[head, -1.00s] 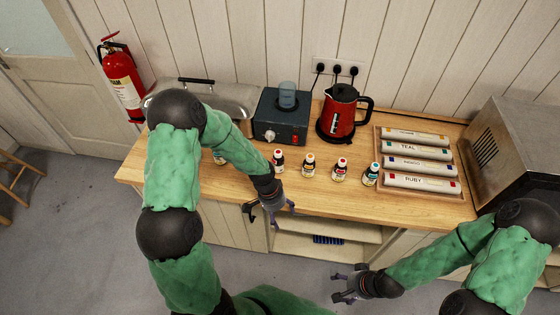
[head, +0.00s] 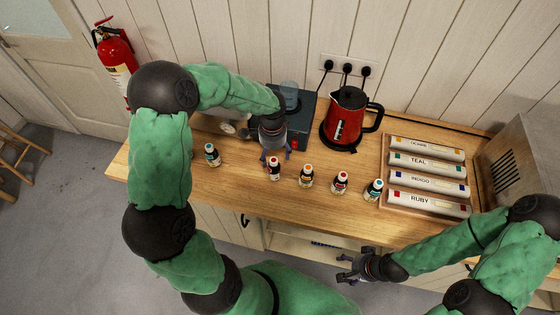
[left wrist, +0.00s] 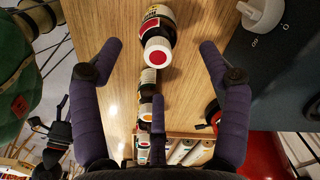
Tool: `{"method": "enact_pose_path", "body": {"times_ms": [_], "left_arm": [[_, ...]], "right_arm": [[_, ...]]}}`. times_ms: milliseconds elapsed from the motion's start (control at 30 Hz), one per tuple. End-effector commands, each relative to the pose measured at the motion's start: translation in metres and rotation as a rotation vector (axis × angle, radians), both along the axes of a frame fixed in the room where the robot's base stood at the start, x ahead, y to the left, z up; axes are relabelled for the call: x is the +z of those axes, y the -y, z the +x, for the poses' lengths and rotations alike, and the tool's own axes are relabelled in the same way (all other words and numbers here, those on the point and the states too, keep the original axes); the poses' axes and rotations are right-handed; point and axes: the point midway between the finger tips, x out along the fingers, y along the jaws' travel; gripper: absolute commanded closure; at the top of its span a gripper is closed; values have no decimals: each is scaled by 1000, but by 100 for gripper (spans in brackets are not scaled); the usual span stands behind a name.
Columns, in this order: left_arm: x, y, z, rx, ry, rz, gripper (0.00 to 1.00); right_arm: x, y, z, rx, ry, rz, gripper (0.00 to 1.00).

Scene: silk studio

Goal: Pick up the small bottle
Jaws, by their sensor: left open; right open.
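Several small dye bottles stand upright in a row on the wooden counter: a teal-capped one (head: 212,154) at the left, a red-capped one (head: 274,170), a yellow-labelled one (head: 306,176), another red-capped one (head: 340,183) and a blue-capped one (head: 373,190). My left gripper (head: 275,156) is open, over the left red-capped bottle and partly covering it. My right gripper (head: 354,268) is open and empty, in front of the counter.
A dark hotplate (head: 306,110) stands behind my left gripper, with a red kettle (head: 346,118) to its right. A tray (head: 387,178) of labelled rolls lies at the right. The counter (head: 250,200) is clear in front of the bottles.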

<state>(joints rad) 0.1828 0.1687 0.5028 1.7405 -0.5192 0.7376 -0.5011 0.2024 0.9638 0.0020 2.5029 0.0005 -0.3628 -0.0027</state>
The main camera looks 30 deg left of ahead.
Motion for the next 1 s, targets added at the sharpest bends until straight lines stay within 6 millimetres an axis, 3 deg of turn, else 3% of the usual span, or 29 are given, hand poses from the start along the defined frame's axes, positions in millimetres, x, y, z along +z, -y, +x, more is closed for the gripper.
{"method": "enact_pose_path", "body": {"times_ms": [333, 667, 1000], "left_arm": [[-44, 0, -1, -1, -4, 0, 23], [-64, 0, -2, 0, -1, 0, 23], [-106, 0, -3, 0, -2, -1, 23]], "right_arm": [[-4, 0, -1, 1, -2, 0, 28], [-4, 0, -1, 0, -1, 0, 28], [-7, 0, -1, 0, -1, 0, 28]]}}
